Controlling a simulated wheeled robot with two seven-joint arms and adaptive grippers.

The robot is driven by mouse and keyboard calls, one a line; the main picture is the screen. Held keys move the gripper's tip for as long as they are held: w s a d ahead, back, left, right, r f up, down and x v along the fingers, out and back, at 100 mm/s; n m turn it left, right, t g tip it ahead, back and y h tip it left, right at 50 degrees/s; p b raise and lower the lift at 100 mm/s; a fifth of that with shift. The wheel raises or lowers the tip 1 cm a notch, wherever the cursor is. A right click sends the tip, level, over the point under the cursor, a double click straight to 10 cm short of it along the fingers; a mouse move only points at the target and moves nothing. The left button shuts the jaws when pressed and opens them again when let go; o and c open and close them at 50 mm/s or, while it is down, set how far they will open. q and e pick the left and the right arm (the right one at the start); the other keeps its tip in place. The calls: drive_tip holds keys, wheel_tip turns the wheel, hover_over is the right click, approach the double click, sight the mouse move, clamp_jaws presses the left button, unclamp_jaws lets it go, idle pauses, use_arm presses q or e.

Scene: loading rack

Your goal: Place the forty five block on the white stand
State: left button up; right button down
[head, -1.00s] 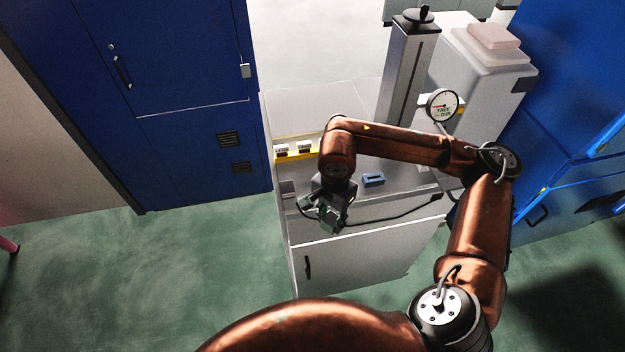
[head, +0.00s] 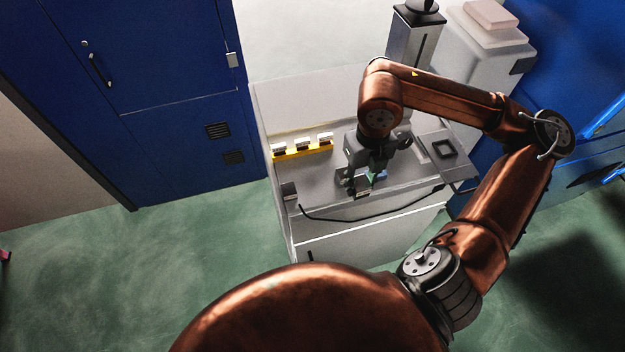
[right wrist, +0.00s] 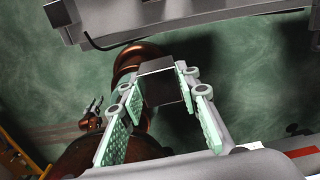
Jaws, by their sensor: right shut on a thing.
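My right gripper (head: 365,184) is above the front part of the grey workbench top (head: 310,185), pointing down. It is shut on a small block (right wrist: 160,72), which shows grey with a dark face between the green finger pads in the right wrist view. Only a small dark part of the block shows in the head view, and I cannot read any marking on it. A yellow rack (head: 303,153) with several white-topped blocks stands at the bench's left, apart from the gripper. I cannot surely tell which thing is the white stand. My left gripper is not seen.
A grey column (head: 411,42) stands at the back of the bench, beside a pale machine (head: 480,48). A dark square frame (head: 444,148) lies on a grey plate at right. A black cable (head: 370,216) runs along the front edge. Blue cabinets (head: 150,60) flank the bench.

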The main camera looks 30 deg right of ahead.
drive_tip(key=shift+w+r+m, duration=0.1)
drive_tip(key=shift+m, duration=0.2)
drive_tip(key=shift+w+a, duration=0.15)
drive_tip(key=shift+w, duration=0.2)
drive_tip(key=w+a+f+p, duration=0.1)
drive_tip(key=w+f, duration=0.1)
drive_tip(key=w, duration=0.1)
drive_tip(key=w+a+f+p, duration=0.1)
drive_tip(key=w+f, duration=0.2)
drive_tip(key=w, duration=0.1)
drive_tip(key=w+a+f+p, duration=0.1)
drive_tip(key=w+a+f, duration=0.1)
drive_tip(key=w+f, duration=0.1)
drive_tip(key=shift+w+f+p, duration=0.1)
drive_tip(key=shift+w+p, duration=0.2)
drive_tip(key=shift+w, duration=0.2)
drive_tip(key=shift+w+f, duration=0.4)
drive_tip(key=shift+f, duration=0.1)
drive_tip(key=f, duration=0.1)
drive_tip(key=f+p, duration=0.1)
drive_tip(key=f, duration=0.1)
drive_tip(key=shift+w+a+p, duration=0.2)
drive_tip(key=shift+p, duration=0.1)
drive_tip(key=shift+d+f, duration=0.1)
drive_tip(key=shift+f, duration=0.25)
